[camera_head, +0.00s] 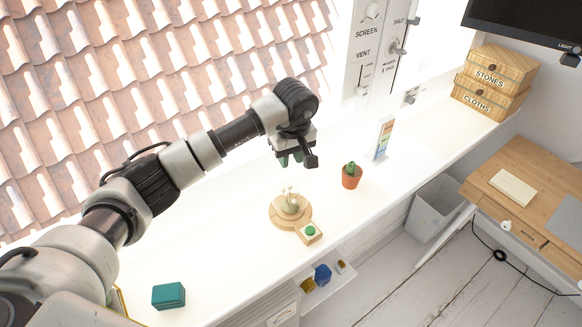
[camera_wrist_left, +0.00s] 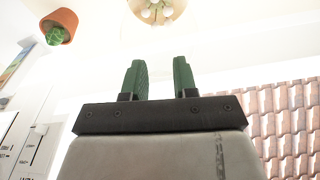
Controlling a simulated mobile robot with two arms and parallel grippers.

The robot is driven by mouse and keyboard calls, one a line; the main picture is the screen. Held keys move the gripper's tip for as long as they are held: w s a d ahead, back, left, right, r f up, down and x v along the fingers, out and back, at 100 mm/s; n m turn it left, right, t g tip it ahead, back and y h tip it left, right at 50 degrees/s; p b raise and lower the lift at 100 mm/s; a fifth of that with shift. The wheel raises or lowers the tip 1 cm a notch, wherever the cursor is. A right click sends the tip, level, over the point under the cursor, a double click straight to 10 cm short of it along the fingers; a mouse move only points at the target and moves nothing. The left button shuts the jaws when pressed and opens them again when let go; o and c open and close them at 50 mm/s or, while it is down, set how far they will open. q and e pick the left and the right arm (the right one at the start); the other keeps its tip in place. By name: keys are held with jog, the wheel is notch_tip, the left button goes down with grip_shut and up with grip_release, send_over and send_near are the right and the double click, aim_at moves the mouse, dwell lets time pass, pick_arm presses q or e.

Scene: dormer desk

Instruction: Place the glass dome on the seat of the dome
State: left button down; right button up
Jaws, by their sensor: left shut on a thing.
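The seat of the dome is a round wooden base (camera_head: 277,222) on the white desk, with small pale mushroom-like shapes (camera_head: 290,202) standing on it. A small block with a green button (camera_head: 310,232) adjoins its front. My left gripper (camera_head: 291,160) is above and behind the base. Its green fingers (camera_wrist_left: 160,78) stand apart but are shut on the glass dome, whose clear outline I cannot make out. The base also shows at the top of the left wrist view (camera_wrist_left: 170,12). My right gripper is not in view.
A potted cactus (camera_head: 351,176) stands right of the base, with an upright coloured card (camera_head: 383,139) beyond it. A teal box (camera_head: 168,296) is at the front left. Wooden boxes (camera_head: 490,80) stand at the far right. The desk's front edge runs close to the button block.

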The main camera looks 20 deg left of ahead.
pick_arm(q)
notch_tip(320, 180, down, 4)
jog(key=shift+w+f+p, duration=0.1)
jog(key=shift+w+p, duration=0.05)
jog(key=shift+p, duration=0.5)
jog(key=shift+f, duration=0.1)
jog(key=c, duration=0.9)
grip_release()
jog(key=shift+o, duration=0.2)
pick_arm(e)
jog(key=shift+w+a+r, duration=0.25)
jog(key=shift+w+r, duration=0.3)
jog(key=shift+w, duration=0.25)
pick_arm(q)
jog(key=shift+r, duration=0.25)
jog(key=r+b, duration=0.1)
jog(key=r, duration=0.2)
jog(key=r+b, duration=0.1)
jog(key=r, duration=0.3)
jog(key=s+d+r+b, duration=0.1)
jog(key=r+b, duration=0.1)
jog(key=r, duration=0.1)
jog(key=shift+r, duration=0.2)
jog(key=shift+s+r, duration=0.1)
jog(key=shift+r, duration=0.55)
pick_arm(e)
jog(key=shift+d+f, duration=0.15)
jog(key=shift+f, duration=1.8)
